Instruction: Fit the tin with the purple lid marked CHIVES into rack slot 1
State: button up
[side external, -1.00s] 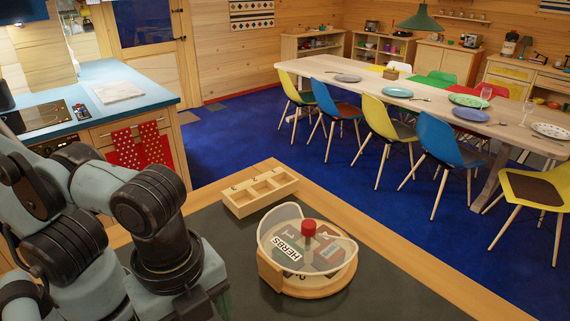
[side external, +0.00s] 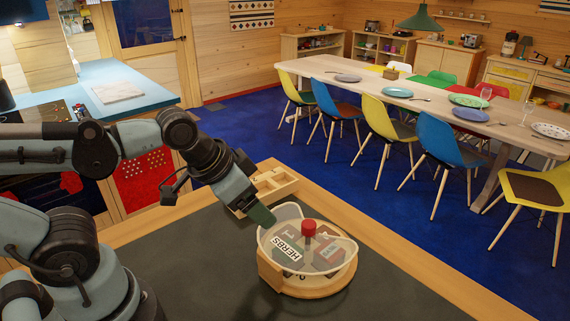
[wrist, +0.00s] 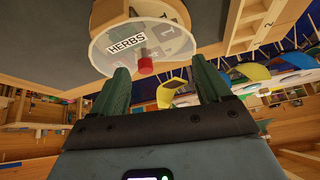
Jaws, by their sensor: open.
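The round wooden carousel (side external: 312,291) stands on the dark worktop with a clear guard, a HERBS label (side external: 287,246) and a red knob (side external: 309,228). Tins inside show only vaguely through the guard; I cannot make out a purple lid or the word CHIVES. The wooden rack (side external: 284,187) lies behind the carousel, partly hidden by my arm; it also shows at the top of the wrist view (wrist: 233,28). My gripper (side external: 262,216) is open at the carousel's back-left edge, above the worktop. In the wrist view its green fingers stand apart, with the knob beyond them.
The dark worktop (side external: 200,270) is clear left of and in front of the carousel. Its wooden edge (side external: 400,255) runs along the back right. A dining table (side external: 440,95) with chairs stands well beyond, over blue carpet.

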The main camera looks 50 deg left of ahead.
jog(key=a, duration=0.1)
jog(key=w+a+n, duration=0.1)
jog(key=a+n+t, duration=0.1)
jog(key=shift+w+a+r+y, duration=0.25)
jog(key=shift+a+r+y, duration=0.05)
jog(key=shift+a+y, duration=0.1)
jog(key=shift+d, duration=0.15)
jog(key=s+d+g, duration=0.7)
jog(key=s+d, duration=0.9)
jog(key=s, duration=0.2)
jog(key=shift+s+a+f, duration=0.1)
jog(key=shift+f, duration=1.75)
jog(key=shift+s+a+f, duration=0.1)
jog(key=shift+s+f, duration=0.05)
jog(key=shift+f, duration=1.75)
jog(key=shift+s+a+f, duration=0.1)
jog(key=shift+f, duration=1.75)
